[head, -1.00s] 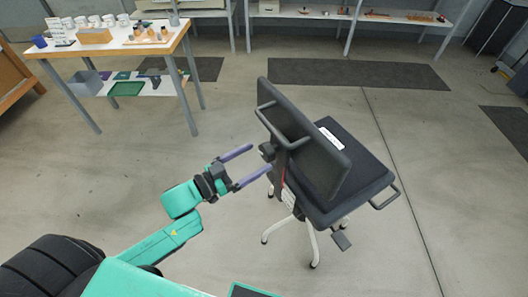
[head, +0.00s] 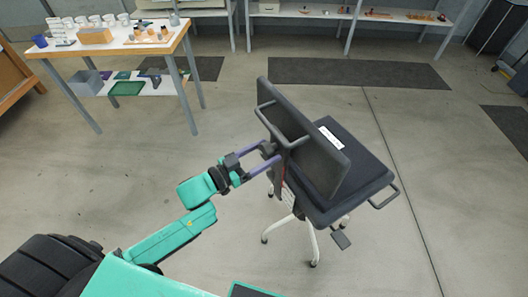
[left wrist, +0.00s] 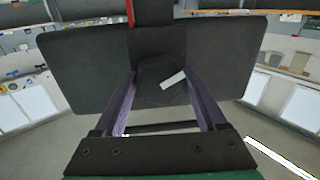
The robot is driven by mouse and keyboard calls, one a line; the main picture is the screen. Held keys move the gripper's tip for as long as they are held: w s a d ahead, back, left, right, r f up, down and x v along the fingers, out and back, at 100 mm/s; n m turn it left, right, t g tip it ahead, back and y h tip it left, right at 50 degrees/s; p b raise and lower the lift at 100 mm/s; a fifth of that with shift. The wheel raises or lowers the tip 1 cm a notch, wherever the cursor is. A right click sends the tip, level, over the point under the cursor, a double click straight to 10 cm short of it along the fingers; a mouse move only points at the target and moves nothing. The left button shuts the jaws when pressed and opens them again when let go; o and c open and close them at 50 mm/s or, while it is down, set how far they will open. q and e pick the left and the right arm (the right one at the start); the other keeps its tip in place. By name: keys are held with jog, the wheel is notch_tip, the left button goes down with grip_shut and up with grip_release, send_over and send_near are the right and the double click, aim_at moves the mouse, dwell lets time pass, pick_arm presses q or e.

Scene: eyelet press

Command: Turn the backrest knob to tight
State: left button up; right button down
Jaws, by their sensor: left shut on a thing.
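The office chair (head: 345,165) stands on the floor, its dark backrest (head: 300,118) turned towards my left arm. The dark backrest knob (left wrist: 158,88) sits behind the backrest, with a white tilted bar (left wrist: 173,79) on its face. My left gripper (head: 270,154) has its two purple fingers on either side of the knob and is shut on it. In the left wrist view the fingers (left wrist: 160,88) flank the knob. In the head view the fingers mostly hide the knob. My right gripper is not in view.
A lever pedal (head: 341,240) sticks out below the seat. A table (head: 120,42) with cups stands at the back left. The floor around the chair is clear.

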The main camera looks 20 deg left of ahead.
pick_arm(q)
jog(key=m, duration=0.3)
jog(key=shift+m+b, duration=0.3)
jog(key=shift+m, duration=0.1)
jog(key=m, duration=0.2)
jog(key=shift+f+m+h+b, duration=0.1)
jog(key=shift+m+h+b, duration=0.2)
jog(key=shift+m+b, duration=0.1)
jog(key=m+b, duration=0.2)
jog(key=m, duration=0.3)
jog(key=shift+m, duration=0.4)
jog(key=m+b, duration=0.2)
jog(key=m, duration=0.2)
jog(key=shift+a+f+h, duration=0.1)
jog(key=shift+h, duration=0.3)
jog(key=m+b, duration=0.2)
jog(key=shift+m, duration=0.4)
jog(key=m+b, duration=0.2)
jog(key=m, duration=0.1)
jog(key=shift+m+g+b, duration=0.3)
jog(key=shift+g, duration=0.1)
jog(key=shift+w+m+h+b, duration=0.1)
jog(key=shift+m+h+b, duration=0.3)
jog(key=shift+m+b, duration=0.6)
jog(key=shift+m, duration=0.3)
